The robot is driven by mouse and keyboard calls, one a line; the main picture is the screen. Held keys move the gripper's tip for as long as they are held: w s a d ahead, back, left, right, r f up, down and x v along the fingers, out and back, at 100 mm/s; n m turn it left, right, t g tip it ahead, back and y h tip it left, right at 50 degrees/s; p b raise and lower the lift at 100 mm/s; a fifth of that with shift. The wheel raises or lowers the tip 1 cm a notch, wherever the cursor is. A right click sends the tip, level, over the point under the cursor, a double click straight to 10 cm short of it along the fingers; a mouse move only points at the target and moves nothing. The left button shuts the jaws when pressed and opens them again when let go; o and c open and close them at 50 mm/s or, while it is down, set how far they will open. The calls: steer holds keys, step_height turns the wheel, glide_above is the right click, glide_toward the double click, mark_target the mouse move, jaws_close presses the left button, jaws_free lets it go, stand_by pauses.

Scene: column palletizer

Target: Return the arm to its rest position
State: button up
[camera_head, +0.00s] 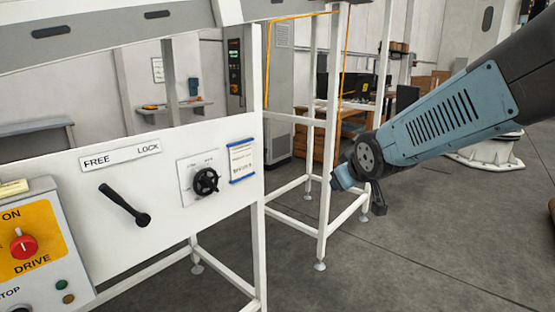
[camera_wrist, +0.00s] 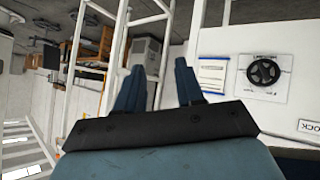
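My arm (camera_head: 440,120) reaches in from the upper right in the head view, sloping down to the left. My gripper (camera_head: 359,197) is at its lower end, in front of the white frame's legs and to the right of the control panel, touching nothing that I can make out. In the wrist view, my gripper (camera_wrist: 160,68) shows two dark blue fingers standing apart with nothing between them. It is open and empty.
A white panel (camera_head: 225,215) carries a black FREE/LOCK lever (camera_head: 126,205) and a black knob (camera_head: 206,181). A DRIVE box (camera_head: 50,215) with a red switch stands at the left. White frame posts (camera_head: 327,150) are close to my gripper. Grey floor (camera_head: 430,245) is clear below the arm.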

steer(key=s+d+r+m+g, duration=0.1)
steer(key=s+d+m+g, duration=0.1)
steer(key=s, duration=0.7)
steer(key=s+d+r+m+g+h, duration=0.1)
steer(key=s+d, duration=0.4)
steer(key=s, duration=0.5)
steer(key=m+g, duration=0.1)
steer(key=m, duration=0.1)
steer(key=shift+s+d+r+m+g, duration=0.25)
steer(key=shift+s+r+m+g, duration=0.05)
steer(key=shift+m+g, duration=0.1)
